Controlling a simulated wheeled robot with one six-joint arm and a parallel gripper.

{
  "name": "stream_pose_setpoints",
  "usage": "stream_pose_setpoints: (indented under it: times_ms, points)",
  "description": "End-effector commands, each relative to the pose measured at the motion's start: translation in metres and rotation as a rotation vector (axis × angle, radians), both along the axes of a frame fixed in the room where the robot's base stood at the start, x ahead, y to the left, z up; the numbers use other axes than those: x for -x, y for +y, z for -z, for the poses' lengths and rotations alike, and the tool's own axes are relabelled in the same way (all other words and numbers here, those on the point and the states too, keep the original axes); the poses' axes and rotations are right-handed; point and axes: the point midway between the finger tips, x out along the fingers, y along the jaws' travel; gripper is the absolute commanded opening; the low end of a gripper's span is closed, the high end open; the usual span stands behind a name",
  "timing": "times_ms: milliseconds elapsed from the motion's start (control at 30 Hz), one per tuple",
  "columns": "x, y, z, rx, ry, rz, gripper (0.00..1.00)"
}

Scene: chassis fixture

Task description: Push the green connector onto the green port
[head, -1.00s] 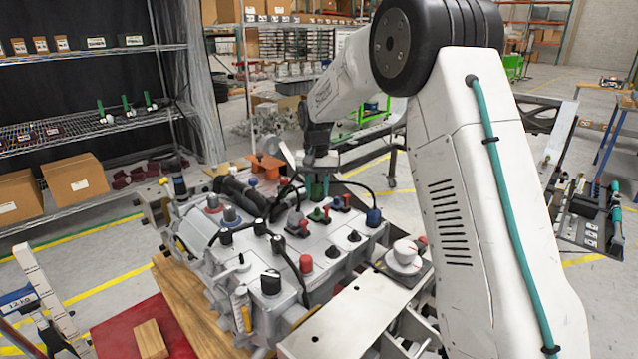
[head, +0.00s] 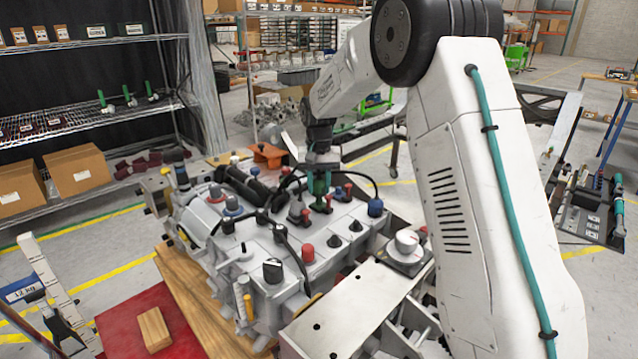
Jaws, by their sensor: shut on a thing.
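The green connector (head: 319,184) is upright in my gripper (head: 322,168), which is at the far part of the grey chassis fixture (head: 232,250). My gripper is shut on the connector from above. The green port (head: 321,206) shows as a green patch directly under the connector. The connector looks lined up over it or touching it; I cannot tell whether it is seated. My gripper's fingertips are small and partly hidden in this view.
A blue cap (head: 375,207) with a black cable is further right. A wooden block (head: 153,329) lies on the red mat (head: 112,322).

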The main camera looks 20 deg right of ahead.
Motion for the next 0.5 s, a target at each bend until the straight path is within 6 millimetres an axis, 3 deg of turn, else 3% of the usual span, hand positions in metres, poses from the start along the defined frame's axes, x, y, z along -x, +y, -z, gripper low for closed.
stream_pose_setpoints:
  times_ms: [500]
  points:
    - [0.0, 0.0, 0.019, 0.0, 0.0, 0.0, 0.0]
